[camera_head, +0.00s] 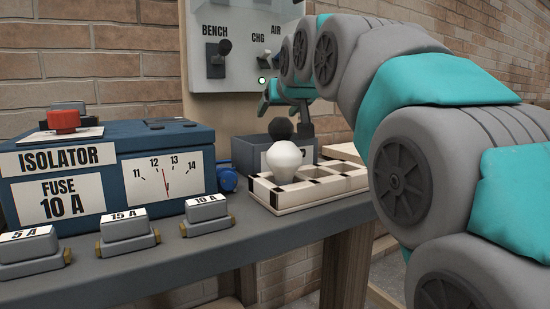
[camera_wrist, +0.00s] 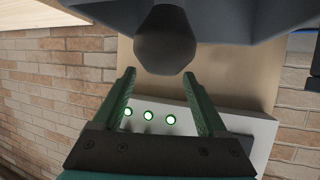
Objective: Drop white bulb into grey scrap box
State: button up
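The white bulb (camera_head: 284,158) sits upright in a compartment of a cream tray with a black-checked rim (camera_head: 262,198). The grey scrap box (camera_head: 243,156) stands behind the tray; its front label is mostly hidden by the white bulb. My gripper (camera_head: 287,114) is over the box, pointing down, with its fingers spread. A dark bulb (camera_head: 280,128) shows just below and between the fingers, at the box opening. In the wrist view the dark bulb (camera_wrist: 165,42) is beyond the open fingertips, apparently not clamped; I cannot tell what it rests on.
A blue isolator box (camera_head: 110,180) with a red knob (camera_head: 63,121) and a dial stands at left. Several grey fuses (camera_head: 206,210) line the front bench edge. A switch panel (camera_head: 240,50) is on the wall behind. My arm fills the right side.

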jog(key=o, duration=0.3)
